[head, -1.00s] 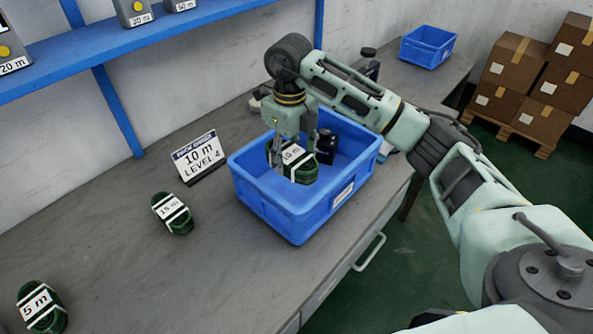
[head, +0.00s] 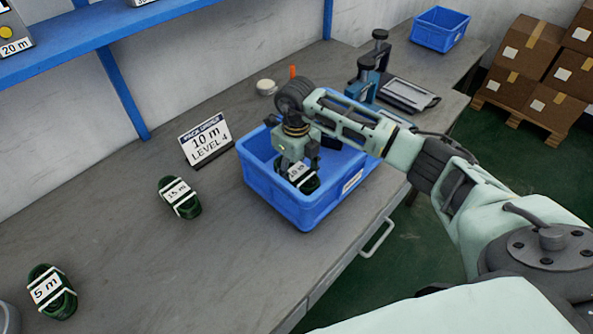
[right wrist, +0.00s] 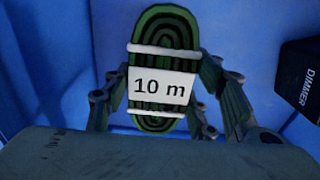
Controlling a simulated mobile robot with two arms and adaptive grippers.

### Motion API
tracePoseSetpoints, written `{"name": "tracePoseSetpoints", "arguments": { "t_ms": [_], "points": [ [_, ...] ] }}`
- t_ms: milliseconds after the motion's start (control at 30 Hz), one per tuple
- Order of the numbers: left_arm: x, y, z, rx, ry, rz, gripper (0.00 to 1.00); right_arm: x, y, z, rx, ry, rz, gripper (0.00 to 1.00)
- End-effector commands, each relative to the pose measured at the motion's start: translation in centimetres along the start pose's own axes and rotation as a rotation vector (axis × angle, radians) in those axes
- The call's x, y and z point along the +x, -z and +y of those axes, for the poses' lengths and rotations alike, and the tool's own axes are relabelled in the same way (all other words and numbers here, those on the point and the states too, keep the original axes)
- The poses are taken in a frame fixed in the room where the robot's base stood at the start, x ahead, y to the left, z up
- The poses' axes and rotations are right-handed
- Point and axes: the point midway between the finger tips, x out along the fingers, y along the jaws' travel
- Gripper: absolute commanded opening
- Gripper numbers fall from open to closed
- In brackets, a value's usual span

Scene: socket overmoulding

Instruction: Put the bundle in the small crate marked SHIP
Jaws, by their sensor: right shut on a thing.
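The bundle (head: 304,183) is a dark green coil with white bands and a white tag. It reads "10 m" in the right wrist view (right wrist: 162,88). My right gripper (head: 298,170) is shut on it, with one finger on each side. Gripper and bundle are inside the nearer blue crate (head: 273,198) on the bench. Whether the bundle touches the crate floor I cannot tell. The crate's front label (head: 353,182) is too small to read. My left gripper is not in view.
A black box marked "DIMMER" (right wrist: 301,78) is in the crate beside the bundle. A 15 m coil (head: 180,198), a 5 m coil (head: 51,292) and a "10 m LEVEL 4" sign (head: 206,141) stand left. Another blue crate (head: 440,28) is at the back.

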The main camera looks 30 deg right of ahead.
Motion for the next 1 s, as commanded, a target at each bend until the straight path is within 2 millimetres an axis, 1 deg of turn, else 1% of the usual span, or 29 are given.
{"name": "tracePoseSetpoints", "arguments": {
  "t_ms": [33,100,267,367,400,600,867,1000],
  "points": [
    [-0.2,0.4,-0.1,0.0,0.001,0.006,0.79,0.3,0.0,0.0,0.0,0.0,-0.002,0.17],
    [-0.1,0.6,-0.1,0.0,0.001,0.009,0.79,0.4,-0.1,0.0,0.0,0.001,-0.004,0.17],
    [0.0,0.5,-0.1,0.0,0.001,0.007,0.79,0.4,-0.1,0.0,0.0,0.001,-0.004,0.17],
    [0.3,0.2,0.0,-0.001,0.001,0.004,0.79,0.8,-0.1,0.0,0.0,0.001,-0.003,0.17],
    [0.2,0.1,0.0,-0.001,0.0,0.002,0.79,0.7,0.0,0.0,0.0,0.001,-0.002,0.54],
    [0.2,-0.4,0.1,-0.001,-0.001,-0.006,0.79,0.7,0.0,0.0,0.0,0.001,-0.002,0.71],
    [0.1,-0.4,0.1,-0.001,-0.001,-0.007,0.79,0.7,0.0,0.0,0.0,0.001,-0.002,0.71],
    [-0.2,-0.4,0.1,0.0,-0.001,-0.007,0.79,0.1,-0.1,-0.1,0.001,0.001,-0.003,0.71]
  ]
}}
